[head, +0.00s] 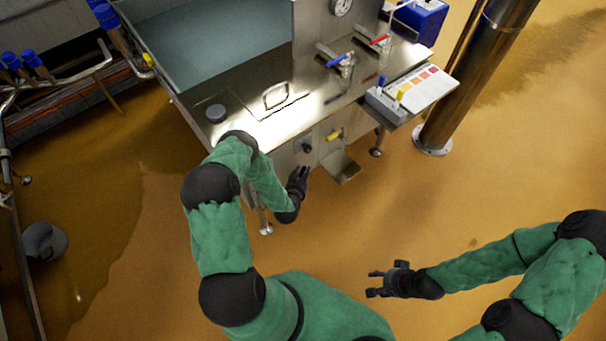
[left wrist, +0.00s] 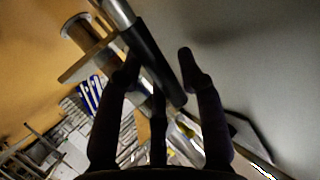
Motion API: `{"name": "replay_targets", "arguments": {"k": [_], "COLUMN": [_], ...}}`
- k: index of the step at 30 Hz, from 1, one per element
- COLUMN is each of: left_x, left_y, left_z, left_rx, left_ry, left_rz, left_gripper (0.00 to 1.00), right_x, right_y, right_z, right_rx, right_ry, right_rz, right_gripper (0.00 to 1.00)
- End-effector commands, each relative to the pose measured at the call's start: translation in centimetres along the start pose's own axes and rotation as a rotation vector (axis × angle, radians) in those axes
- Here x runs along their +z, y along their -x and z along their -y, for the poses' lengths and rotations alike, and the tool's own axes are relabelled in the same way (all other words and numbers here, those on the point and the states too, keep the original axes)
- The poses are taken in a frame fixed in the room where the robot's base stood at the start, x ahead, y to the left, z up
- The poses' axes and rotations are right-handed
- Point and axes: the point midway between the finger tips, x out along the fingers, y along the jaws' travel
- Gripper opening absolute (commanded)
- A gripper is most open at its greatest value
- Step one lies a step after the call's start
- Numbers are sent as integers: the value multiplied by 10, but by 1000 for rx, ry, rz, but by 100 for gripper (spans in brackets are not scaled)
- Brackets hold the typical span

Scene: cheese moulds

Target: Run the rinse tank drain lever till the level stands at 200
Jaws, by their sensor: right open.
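The steel tank (head: 215,95), holding dull grey-green liquid, stands at the upper middle of the head view. Its front panel carries a black knob-like end (head: 307,147) and a yellow-handled valve (head: 335,135); I cannot tell for sure which is the drain lever. My left gripper (head: 299,181) is just below the black end. In the left wrist view, a black grip on a steel rod (left wrist: 155,62) lies between the spread fingers of my left gripper (left wrist: 160,70); contact is unclear. My right gripper (head: 374,282) is open and empty, over the floor. No level mark of 200 is legible.
A round dial (head: 341,6) sits on the upright panel. A blue-handled valve (head: 337,60) and a red-handled valve (head: 379,40) stand on the tank top. A thick steel column (head: 468,85) stands right. Floor in front is clear.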

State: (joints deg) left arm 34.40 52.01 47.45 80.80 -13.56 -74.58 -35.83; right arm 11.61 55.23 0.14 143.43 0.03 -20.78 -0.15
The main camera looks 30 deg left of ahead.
Motion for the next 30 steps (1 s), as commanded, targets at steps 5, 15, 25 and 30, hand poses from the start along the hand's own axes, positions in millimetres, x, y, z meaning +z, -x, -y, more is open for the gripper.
{"name": "replay_targets", "arguments": {"k": [5,15,25,30], "left_x": [0,0,-2,-2], "left_y": [0,0,-6,-14], "left_z": [0,0,-4,-10], "left_rx": [0,0,1,2], "left_ry": [0,-1,-50,-117], "left_rz": [0,0,71,170], "left_gripper": [37,0,0,0], "right_x": [0,0,0,0], "right_y": [0,0,5,10], "right_z": [0,0,2,3], "right_rx": [0,0,0,0], "right_ry": [0,0,0,0], "right_rz": [0,0,0,0], "right_gripper": [48,48,48,48]}}
